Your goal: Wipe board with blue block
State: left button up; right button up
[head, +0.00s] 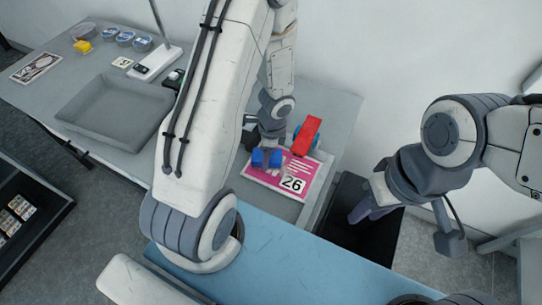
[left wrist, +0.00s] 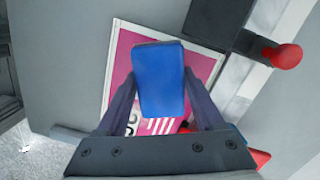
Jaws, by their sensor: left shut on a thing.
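The blue block (head: 267,158) is held between the fingers of my left gripper (head: 267,149), over the far left part of the pink board (head: 258,180). In the left wrist view the blue block (left wrist: 160,80) sits between both fingers and hides the middle of the board (left wrist: 122,45). The board has white stripes and a "26" label (head: 293,184). I cannot tell whether the block touches the board. My right gripper (head: 362,211) is away to the right, above a dark box; its fingers are partly hidden and their opening is unclear.
A red block-like part (head: 306,137) lies close behind the board. A black box (head: 345,236) stands right of the table.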

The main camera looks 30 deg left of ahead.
aim_at(278, 160)
pick_arm(q)
jog(key=shift+f, duration=0.2)
jog(key=shift+d+f, duration=0.1)
jog(key=shift+d, duration=1.75)
jog(key=shift+c, duration=1.3)
jog(key=shift+d+p, duration=0.35)
jog(key=shift+d, duration=1.6)
jog(key=shift+w+d, duration=0.1)
jog(key=shift+d, duration=1)
jog(key=shift+d+f, duration=0.1)
jog(key=shift+d, duration=0.35)
jog(key=shift+p, duration=0.3)
